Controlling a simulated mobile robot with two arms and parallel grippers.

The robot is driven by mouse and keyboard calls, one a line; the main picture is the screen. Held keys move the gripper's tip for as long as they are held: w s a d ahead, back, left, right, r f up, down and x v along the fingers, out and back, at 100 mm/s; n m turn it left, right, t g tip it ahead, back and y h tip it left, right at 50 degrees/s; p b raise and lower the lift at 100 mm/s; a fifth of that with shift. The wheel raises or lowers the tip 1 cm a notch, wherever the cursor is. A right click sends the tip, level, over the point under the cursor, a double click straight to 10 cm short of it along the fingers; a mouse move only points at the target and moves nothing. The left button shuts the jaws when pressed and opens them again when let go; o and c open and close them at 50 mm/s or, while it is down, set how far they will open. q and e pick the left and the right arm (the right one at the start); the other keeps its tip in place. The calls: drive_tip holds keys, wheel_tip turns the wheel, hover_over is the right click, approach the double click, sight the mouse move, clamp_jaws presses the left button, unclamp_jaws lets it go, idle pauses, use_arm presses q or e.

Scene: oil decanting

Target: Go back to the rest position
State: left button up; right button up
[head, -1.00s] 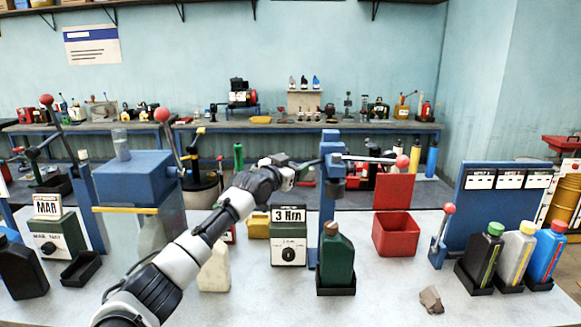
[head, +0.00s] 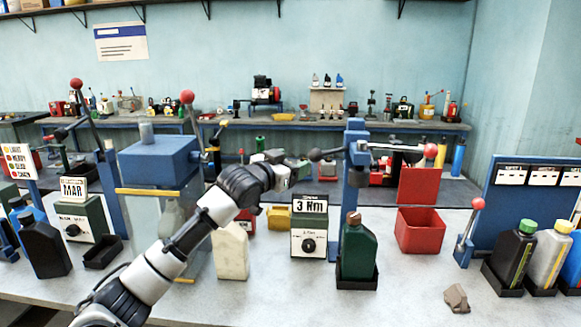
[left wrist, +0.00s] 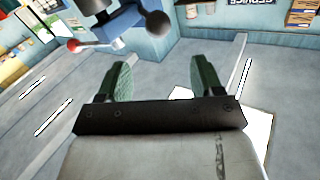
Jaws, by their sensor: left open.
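My left arm comes in from the lower left in the head view. Its left gripper (head: 297,168) is raised over the bench, left of the blue post (head: 355,200) with its lever. In the left wrist view the two green fingers (left wrist: 158,80) stand wide apart with nothing between them. In the head view the fingertips are small and partly hidden by the wrist. My right gripper is not in view.
A cream jug (head: 231,252) stands under my forearm. A red bin (head: 420,232) and a brown lump (head: 456,298) are to the right.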

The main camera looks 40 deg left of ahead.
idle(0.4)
use_arm(q)
drive_tip(key=s+d+f+m+g, duration=0.1)
drive_tip(key=s+d+f+g, duration=0.15)
drive_tip(key=d+f, duration=0.45)
drive_tip(key=s+d+f+g+h, duration=0.1)
drive_tip(key=s+d+f+g, duration=0.2)
drive_tip(key=f, duration=0.7)
drive_tip(key=s+d+f+m+g, duration=0.1)
drive_tip(key=s+d+f, duration=0.4)
drive_tip(key=f, duration=0.4)
drive_tip(key=s+d+f+n+g, duration=0.1)
drive_tip(key=s+d+f+g, duration=0.25)
drive_tip(key=s, duration=0.65)
drive_tip(key=s+d+f+n+g+y, duration=0.15)
drive_tip(key=s+f, duration=0.25)
drive_tip(key=s, duration=0.5)
drive_tip(key=s+d+f+g, duration=0.3)
drive_tip(key=s+f, duration=0.1)
drive_tip(key=s, duration=0.6)
wheel_tip(320, 180, down, 25)
drive_tip(key=g, duration=0.1)
drive_tip(key=s+a+f+g, duration=0.1)
drive_tip(key=s+a+f, duration=0.2)
drive_tip(key=s+f, duration=1.3)
drive_tip(key=shift+s+f, duration=0.2)
drive_tip(key=shift+s, duration=0.05)
